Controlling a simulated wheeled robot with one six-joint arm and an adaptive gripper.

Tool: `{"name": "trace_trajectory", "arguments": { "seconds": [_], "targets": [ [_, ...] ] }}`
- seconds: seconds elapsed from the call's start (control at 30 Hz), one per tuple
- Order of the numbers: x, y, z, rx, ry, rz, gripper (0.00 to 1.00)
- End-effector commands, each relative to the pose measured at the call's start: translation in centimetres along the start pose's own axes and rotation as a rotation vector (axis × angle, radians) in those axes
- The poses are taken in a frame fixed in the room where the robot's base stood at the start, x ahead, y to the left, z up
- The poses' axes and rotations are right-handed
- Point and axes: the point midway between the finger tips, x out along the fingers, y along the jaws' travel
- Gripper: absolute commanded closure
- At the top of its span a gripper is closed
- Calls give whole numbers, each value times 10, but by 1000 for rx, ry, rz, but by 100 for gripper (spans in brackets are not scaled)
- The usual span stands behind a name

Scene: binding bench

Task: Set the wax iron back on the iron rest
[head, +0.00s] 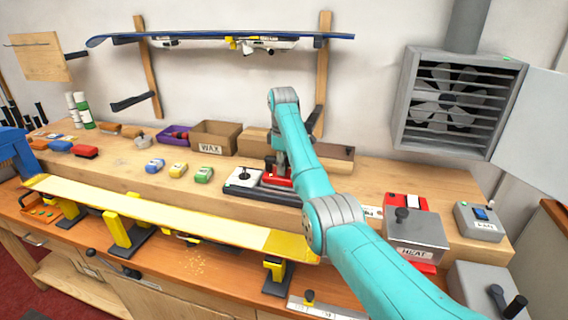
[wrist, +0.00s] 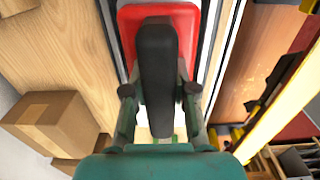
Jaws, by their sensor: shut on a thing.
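The wax iron (head: 282,183) has a red body and a black handle. It shows in the wrist view as a red base (wrist: 130,22) under a long black handle (wrist: 157,55). My gripper (head: 272,162) is above it on the back ledge, and in the wrist view its fingers (wrist: 159,92) close on both sides of the handle. A dark, flat tray that looks like the iron rest (head: 276,196) lies right under the iron. I cannot tell whether the iron touches it. My arm hides part of the iron and rest.
A white plate with a black knob (head: 243,177) sits just left of the iron. A WAX box (head: 213,137) stands behind. Wax blocks (head: 178,170) lie further left. A long yellow ski or board (head: 160,213) runs along the front. A HEAT box (head: 415,235) stands right.

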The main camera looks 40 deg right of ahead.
Motion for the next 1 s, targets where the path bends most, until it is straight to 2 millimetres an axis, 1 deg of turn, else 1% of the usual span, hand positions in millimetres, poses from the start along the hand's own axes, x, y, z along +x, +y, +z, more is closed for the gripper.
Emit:
{"name": "trace_trajectory", "arguments": {
  "seconds": [0.9, 0.93, 0.97, 1.0],
  "targets": [
    [2, 0, 0, 0, 1, 2, 100],
    [2, 0, 0, 0, 1, 2, 66],
    [2, 0, 0, 0, 1, 2, 59],
    [2, 0, 0, 0, 1, 2, 49]
  ]
}}
